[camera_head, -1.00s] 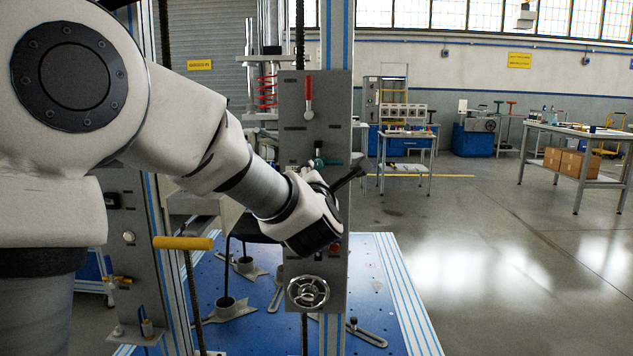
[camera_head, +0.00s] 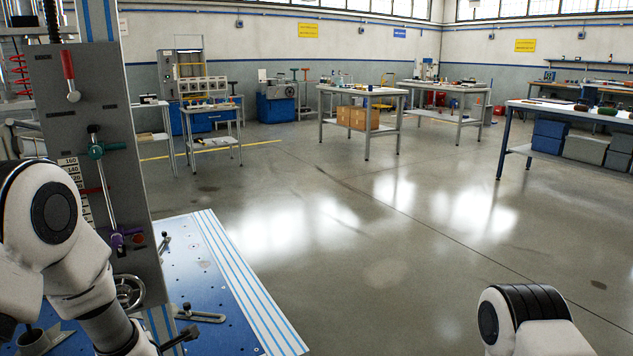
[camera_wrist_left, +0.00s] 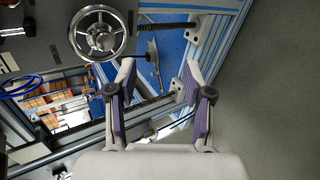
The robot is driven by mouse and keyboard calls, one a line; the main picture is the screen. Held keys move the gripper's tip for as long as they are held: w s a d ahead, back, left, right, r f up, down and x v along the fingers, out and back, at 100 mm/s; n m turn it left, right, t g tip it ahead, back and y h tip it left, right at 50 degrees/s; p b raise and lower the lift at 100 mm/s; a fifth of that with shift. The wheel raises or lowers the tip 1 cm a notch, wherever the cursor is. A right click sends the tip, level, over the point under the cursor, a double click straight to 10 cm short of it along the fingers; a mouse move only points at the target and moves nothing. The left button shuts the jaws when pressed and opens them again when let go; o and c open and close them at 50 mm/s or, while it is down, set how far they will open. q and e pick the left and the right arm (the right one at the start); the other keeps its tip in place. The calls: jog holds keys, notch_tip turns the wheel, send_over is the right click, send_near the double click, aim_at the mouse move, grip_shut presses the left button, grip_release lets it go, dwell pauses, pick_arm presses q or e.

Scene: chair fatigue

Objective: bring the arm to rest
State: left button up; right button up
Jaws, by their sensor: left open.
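My left arm (camera_head: 62,262) comes in at the lower left of the head view, bent in front of the grey control panel of the test machine. Its gripper is hard to make out there. In the left wrist view my left gripper (camera_wrist_left: 160,85) is open, with nothing between its two purple-padded fingers. A metal handwheel (camera_wrist_left: 98,34) is above and left of the fingers in that view, apart from them. It also shows in the head view (camera_head: 130,291). A white and black part of my right arm (camera_head: 525,318) shows at the bottom right; its gripper is not in view.
The blue base plate (camera_head: 215,285) has striped edges. Workbenches (camera_head: 365,97) stand far back. The floor (camera_head: 390,240) at centre is clear.

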pick_arm(q)
jog(key=s+d+f+m+g+h, duration=0.25)
jog(key=s+f+m, duration=0.25)
jog(key=s+f, duration=0.65)
jog(key=s+d+f+m+g+h, duration=0.1)
jog(key=s+d+f+m+g, duration=0.2)
jog(key=s+f+m, duration=0.55)
jog(key=s+d+f+m+g+h, duration=0.25)
jog(key=s+f+m, duration=0.2)
jog(key=s, duration=0.65)
notch_tip(320, 180, up, 24)
jog(key=s+d+m+g+p, duration=0.1)
jog(key=m+p, duration=0.6)
jog(key=p, duration=1.6)
jog(key=shift+s+d+r+g+p, duration=0.15)
jog(key=shift+s+d+g+p, duration=0.15)
jog(key=shift+s+d, duration=0.4)
